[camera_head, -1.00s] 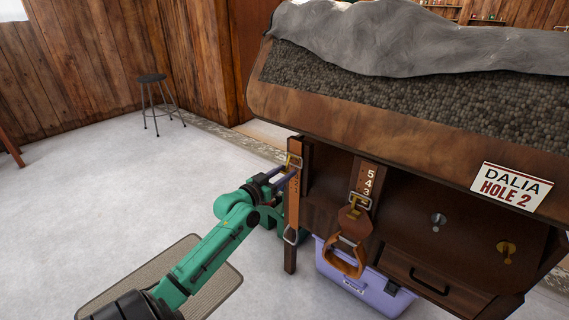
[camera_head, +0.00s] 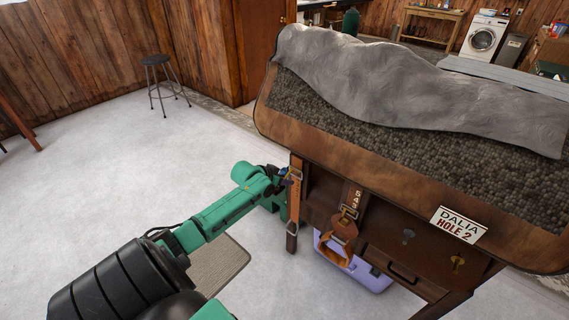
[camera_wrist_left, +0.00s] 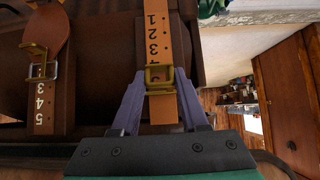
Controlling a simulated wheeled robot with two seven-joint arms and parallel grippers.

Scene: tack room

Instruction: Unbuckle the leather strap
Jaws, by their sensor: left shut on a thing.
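The orange-brown leather strap (camera_head: 295,200) hangs at the left end of the saddle stand. In the left wrist view the strap (camera_wrist_left: 158,20) carries numbers and passes through a brass buckle (camera_wrist_left: 158,73), with its end below the buckle. My left gripper (camera_head: 290,174) reaches it from the left. In the left wrist view its purple fingers (camera_wrist_left: 160,82) are shut on the strap from both sides at the buckle. Whether they also press on the buckle frame I cannot tell. My right gripper is not in view.
A second strap with a brass buckle (camera_head: 348,212) and a stirrup-like leather loop (camera_head: 336,250) hang to the right. A lilac box (camera_head: 372,277) sits beneath. The sign (camera_head: 458,224) reads DALIA HOLE 2. A stool (camera_head: 156,61) stands back left on open floor.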

